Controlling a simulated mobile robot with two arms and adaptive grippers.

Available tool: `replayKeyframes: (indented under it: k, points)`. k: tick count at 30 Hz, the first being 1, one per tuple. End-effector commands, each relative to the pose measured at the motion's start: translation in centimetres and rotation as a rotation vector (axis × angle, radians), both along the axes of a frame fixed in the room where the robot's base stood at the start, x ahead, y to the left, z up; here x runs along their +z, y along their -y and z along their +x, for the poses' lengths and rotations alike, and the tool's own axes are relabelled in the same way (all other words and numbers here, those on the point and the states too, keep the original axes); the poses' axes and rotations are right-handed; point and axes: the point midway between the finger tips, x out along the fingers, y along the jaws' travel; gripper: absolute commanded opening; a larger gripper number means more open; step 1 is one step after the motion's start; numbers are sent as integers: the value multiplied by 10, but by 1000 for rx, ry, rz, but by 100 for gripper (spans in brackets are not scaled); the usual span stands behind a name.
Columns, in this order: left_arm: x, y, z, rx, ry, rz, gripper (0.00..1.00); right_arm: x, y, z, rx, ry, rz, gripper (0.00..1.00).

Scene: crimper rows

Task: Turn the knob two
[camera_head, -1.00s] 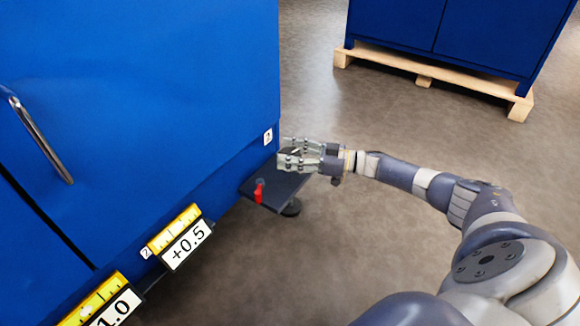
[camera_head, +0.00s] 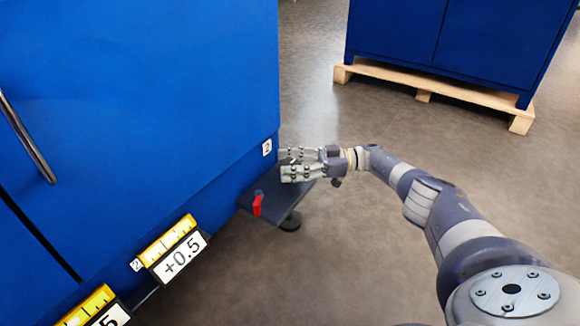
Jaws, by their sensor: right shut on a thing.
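My right gripper (camera_head: 301,164) reaches in from the right to the lower corner of the blue cabinet (camera_head: 150,90). It is shut on the knob two, which is mostly hidden between the fingers. A small white label "2" (camera_head: 267,147) is on the cabinet just left of the gripper. A dark plate (camera_head: 276,196) with a red lever (camera_head: 257,205) lies below the fingers. A yellow scale (camera_head: 168,238) with a "+0.5" sign (camera_head: 180,258) and a small "2" tag (camera_head: 136,265) is at lower left. My left gripper is out of view.
A second yellow scale (camera_head: 90,304) with a sign ending in "5" (camera_head: 110,318) is cut off at the bottom edge. A metal handle (camera_head: 28,135) is at the left. Another blue cabinet (camera_head: 440,40) stands on a wooden pallet (camera_head: 430,82) behind. The floor (camera_head: 400,130) between is clear.

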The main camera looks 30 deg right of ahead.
Motion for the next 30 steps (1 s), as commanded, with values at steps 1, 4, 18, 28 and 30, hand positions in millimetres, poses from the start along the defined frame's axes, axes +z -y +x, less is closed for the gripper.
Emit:
replayKeyframes:
  k: [1,4,18,28,30]
  points:
    - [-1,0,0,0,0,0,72,2,-2,2,9,4,6,27]
    - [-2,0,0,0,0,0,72,2,-2,2,21,5,6,27]
    - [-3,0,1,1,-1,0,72,3,-3,1,41,7,5,27]
    - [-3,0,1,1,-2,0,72,2,-3,1,41,7,5,72]
    - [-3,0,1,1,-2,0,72,2,-2,1,40,5,4,72]
